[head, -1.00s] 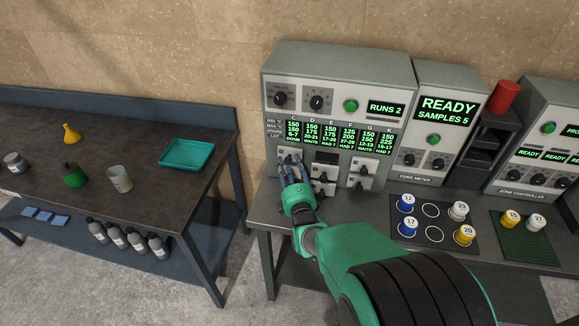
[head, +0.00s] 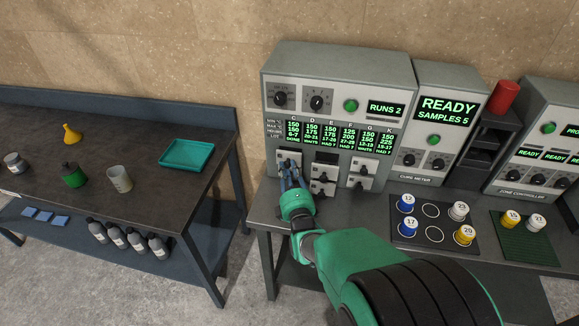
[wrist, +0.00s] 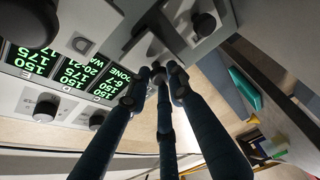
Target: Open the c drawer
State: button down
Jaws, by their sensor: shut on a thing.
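The C drawer (head: 283,155) is the upper left small drawer in the grey press cabinet, under the column marked C, which reads 150, 150, 6-7, DONE. My gripper (head: 290,178) is at the front of this drawer. In the wrist view my gripper (wrist: 160,72) has its dark fingers drawn together on the drawer's handle (wrist: 151,48). The fingers hide part of the handle and the drawer front in the head view. I cannot tell whether the drawer stands out from the cabinet.
Other drawers with dark handles sit close by, such as one at the right (head: 364,168). The cure meter (head: 432,120) stands right of the cabinet. A dark mat (head: 418,233) with numbered pots lies on the bench. A table with a teal tray (head: 187,155) stands left.

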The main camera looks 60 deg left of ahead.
jog(key=shift+s+d, duration=0.75)
jog(key=shift+s, duration=0.05)
jog(key=c, duration=1.5)
grip_release()
jog(key=shift+c, duration=0.2)
jog(key=shift+d, duration=0.1)
jog(key=v, duration=1.1)
jog(key=shift+s+d, duration=0.15)
jog(key=shift+d, duration=0.2)
jog(key=shift+f, duration=0.1)
